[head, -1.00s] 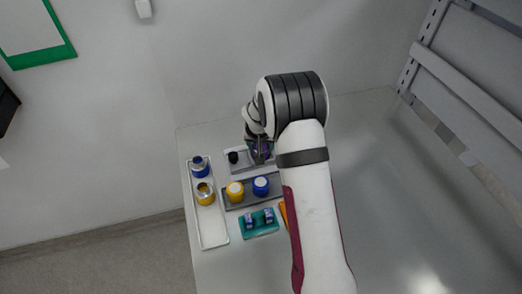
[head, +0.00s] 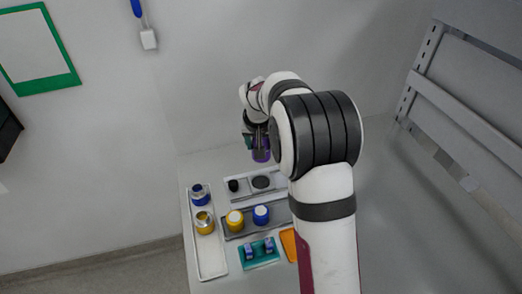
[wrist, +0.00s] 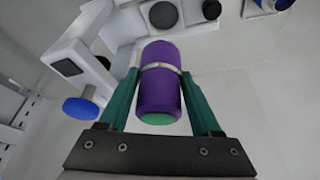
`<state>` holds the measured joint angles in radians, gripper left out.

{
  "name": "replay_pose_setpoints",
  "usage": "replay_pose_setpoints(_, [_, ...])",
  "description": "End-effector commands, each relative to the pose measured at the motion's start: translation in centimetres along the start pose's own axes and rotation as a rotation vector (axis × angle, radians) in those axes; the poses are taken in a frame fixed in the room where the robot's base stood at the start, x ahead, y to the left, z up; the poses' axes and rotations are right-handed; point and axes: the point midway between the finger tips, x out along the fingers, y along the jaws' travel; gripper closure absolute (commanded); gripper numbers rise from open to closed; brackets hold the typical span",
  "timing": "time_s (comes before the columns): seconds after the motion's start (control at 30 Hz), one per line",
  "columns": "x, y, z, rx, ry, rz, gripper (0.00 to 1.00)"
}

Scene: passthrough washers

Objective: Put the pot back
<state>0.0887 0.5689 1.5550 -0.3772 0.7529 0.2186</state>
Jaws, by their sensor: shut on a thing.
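The pot is a purple cylinder (wrist: 160,92) with a pale band around its middle and a green end face. My gripper (wrist: 162,103) is shut on it, with one green finger on each side in the wrist view. In the head view the purple pot (head: 261,155) hangs from my gripper (head: 256,142) above the back of the table, apart from the surface. My arm hides part of the gripper there. A grey plate (head: 279,187) with a dark round spot (head: 261,182) and a small black knob (head: 233,185) lies below it.
A long pale tray (head: 209,262) at the left holds a blue pot (head: 200,195) and a yellow pot (head: 204,223). A grey holder carries a yellow jar (head: 235,220) and a blue jar (head: 261,215). A teal block (head: 258,262) and orange piece (head: 289,245) sit in front.

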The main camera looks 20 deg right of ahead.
Motion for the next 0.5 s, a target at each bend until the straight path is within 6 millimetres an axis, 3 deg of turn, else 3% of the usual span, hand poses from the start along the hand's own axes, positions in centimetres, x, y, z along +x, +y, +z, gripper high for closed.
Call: replay_pose_setpoints(0.5, [-0.78, -0.03, -0.33, -0.001, 0.001, -0.001, 1.00])
